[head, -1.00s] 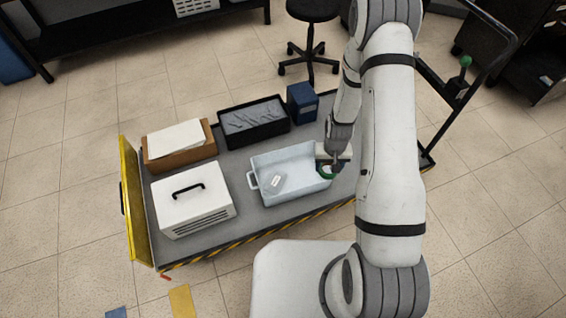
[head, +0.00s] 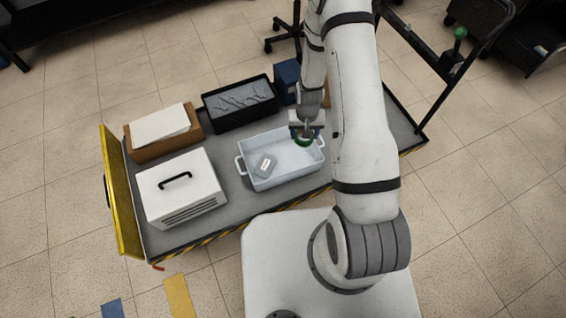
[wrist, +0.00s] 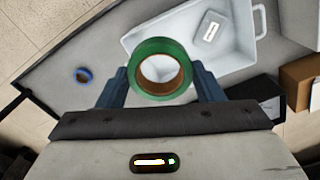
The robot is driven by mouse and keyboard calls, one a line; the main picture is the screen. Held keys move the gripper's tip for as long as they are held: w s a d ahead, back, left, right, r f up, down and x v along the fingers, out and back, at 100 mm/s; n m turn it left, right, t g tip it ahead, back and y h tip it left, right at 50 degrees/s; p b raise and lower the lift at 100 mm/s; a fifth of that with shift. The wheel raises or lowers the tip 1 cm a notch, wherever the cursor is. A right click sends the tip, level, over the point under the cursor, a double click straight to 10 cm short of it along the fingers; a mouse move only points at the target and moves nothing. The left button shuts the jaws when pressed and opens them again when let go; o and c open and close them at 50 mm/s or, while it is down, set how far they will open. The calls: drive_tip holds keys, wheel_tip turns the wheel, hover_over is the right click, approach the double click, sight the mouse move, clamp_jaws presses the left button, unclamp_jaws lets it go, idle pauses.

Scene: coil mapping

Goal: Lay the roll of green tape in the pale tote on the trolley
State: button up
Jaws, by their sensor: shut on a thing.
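The roll of green tape (wrist: 162,69) is held between the two fingers of my gripper (wrist: 162,84) in the wrist view. Its brown core faces the camera. In the head view the green tape (head: 305,140) shows below my gripper (head: 307,132), over the right part of the pale tote (head: 268,183). The tote stands on the grey trolley (head: 235,205) and also shows in the wrist view (wrist: 235,78). A grey item with a white label (head: 264,165) lies in the left part of the tote. The height of the tape above the tote floor is hard to tell.
On the trolley stand a white case with a black handle (head: 182,190), a brown box with paper (head: 165,145), a black bin (head: 240,115) and a dark blue box (head: 287,75).

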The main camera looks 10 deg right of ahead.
sight(297, 155)
drive_tip(key=w+f+m+b, duration=0.3)
drive_tip(key=f+b, duration=0.5)
drive_tip(key=f, duration=0.2)
drive_tip(key=w+f+m+b, duration=0.4)
drive_tip(key=f+b, duration=0.4)
drive_tip(key=f, duration=0.2)
drive_tip(key=w+f+m+b, duration=0.3)
drive_tip(key=f+b, duration=0.6)
drive_tip(key=f, duration=0.2)
drive_tip(key=shift+w+d+m, duration=0.2)
drive_tip(key=shift+d+m, duration=0.05)
drive_tip(key=shift+m, duration=0.15)
drive_tip(key=shift+f+b, duration=0.25)
drive_tip(key=shift+b, duration=0.05)
drive_tip(key=o, duration=1)
drive_tip(key=shift+r, duration=0.1)
drive_tip(key=shift+c, duration=0.2)
